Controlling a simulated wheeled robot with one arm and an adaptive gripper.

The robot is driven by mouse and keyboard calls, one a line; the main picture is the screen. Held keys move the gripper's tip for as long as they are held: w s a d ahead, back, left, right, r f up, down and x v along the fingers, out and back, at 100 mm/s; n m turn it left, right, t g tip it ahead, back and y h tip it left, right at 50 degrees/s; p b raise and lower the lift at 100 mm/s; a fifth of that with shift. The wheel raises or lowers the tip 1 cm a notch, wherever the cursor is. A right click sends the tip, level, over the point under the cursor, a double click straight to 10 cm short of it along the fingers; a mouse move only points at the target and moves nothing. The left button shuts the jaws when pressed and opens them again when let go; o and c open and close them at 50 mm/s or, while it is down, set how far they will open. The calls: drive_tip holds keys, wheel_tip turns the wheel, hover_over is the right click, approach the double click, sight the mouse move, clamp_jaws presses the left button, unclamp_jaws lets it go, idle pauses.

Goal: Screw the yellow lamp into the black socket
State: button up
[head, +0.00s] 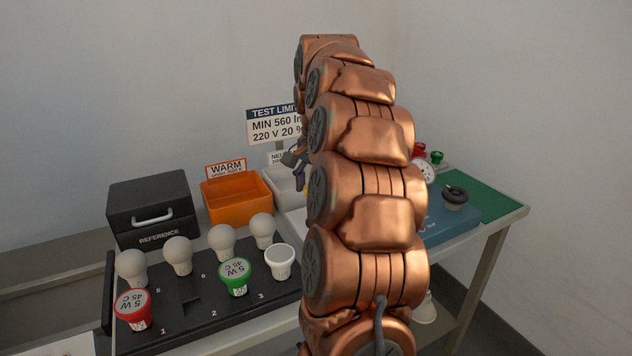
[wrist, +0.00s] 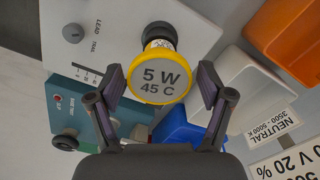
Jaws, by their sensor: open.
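The yellow lamp (wrist: 160,78) faces the wrist camera with its round top, marked 5 W 45 C. Its narrower body points away, toward the top of the wrist view. A dark ring (wrist: 157,30) surrounds its far end and looks like the black socket, on a pale grey panel; how deep the lamp sits in it is hidden. My gripper (wrist: 161,82) is open, with one finger on each side of the lamp and gaps beside the rim. In the head view my arm hides most of this; a small bit of yellow (head: 306,190) shows beside it.
A rack (head: 190,312) holds several white bulbs, a red lamp (head: 133,310), a green lamp (head: 234,277) and a white one. Behind it stand a black REFERENCE box (head: 150,205) and an orange bin (head: 235,198). A teal box (head: 450,222) stands right.

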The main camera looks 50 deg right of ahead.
drive_tip(key=n+p, duration=0.1)
drive_tip(key=n, duration=0.2)
drive_tip(key=shift+r+p, duration=0.2)
drive_tip(key=shift+p, duration=0.15)
drive_tip(key=n+p, duration=0.2)
drive_tip(key=n, duration=0.2)
drive_tip(key=shift+w+n, duration=0.1)
drive_tip(key=shift+n, duration=0.2)
drive_tip(key=shift+n+p, duration=0.8)
drive_tip(key=shift+n, duration=0.2)
drive_tip(key=shift+f+n, duration=0.2)
drive_tip(key=shift+n, duration=0.6)
drive_tip(key=shift+c, duration=0.4)
